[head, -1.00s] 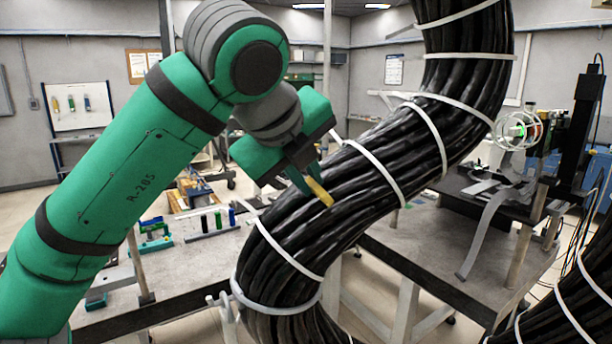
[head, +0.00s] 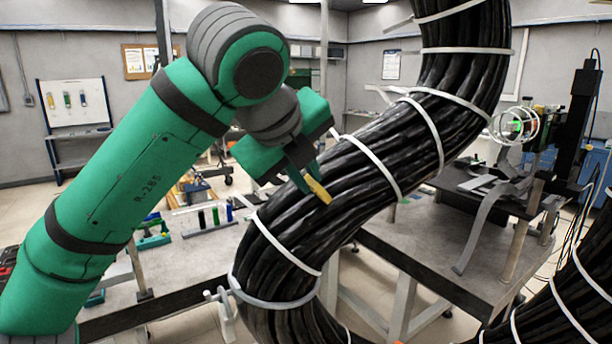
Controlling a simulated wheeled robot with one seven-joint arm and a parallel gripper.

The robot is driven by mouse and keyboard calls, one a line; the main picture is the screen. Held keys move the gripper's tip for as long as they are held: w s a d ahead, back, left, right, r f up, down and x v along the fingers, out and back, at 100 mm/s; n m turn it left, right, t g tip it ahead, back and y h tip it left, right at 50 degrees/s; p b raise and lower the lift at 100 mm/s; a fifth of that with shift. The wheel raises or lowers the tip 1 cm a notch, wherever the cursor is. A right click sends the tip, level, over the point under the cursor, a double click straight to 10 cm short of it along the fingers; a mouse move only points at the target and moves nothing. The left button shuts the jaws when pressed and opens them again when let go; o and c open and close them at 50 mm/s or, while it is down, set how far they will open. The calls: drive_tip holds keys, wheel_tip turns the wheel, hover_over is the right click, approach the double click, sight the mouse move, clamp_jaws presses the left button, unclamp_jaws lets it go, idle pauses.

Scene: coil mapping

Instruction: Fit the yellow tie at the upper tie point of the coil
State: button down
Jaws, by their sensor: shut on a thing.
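The coil (head: 350,190) is a thick bundle of black cables that rises in an S-curve through the middle of the view. Several white ties (head: 424,128) ring it at intervals. The yellow tie (head: 318,190) is a short yellow piece between the fingertips of my gripper (head: 308,180). My gripper is shut on it, pointing down and right, close to the coil's upper-left side. The yellow tie overlaps the coil in the picture; I cannot tell whether it touches. The upper tie point is not clearly marked in this view.
A grey workbench (head: 420,243) stands behind the coil, with a black stand (head: 578,125) and curved grey strips at the right. A rack of coloured tubes (head: 208,222) stands on the bench at left. More banded black cable (head: 560,308) fills the lower right corner.

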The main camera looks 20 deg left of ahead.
drive_tip(key=shift+w+f, duration=0.4)
idle(0.7)
drive_tip(key=c, duration=1.7)
unclamp_jaws()
drive_tip(key=shift+s+r, duration=0.1)
drive_tip(key=v, duration=1)
drive_tip(key=shift+s+r, duration=0.1)
drive_tip(key=shift+r, duration=0.1)
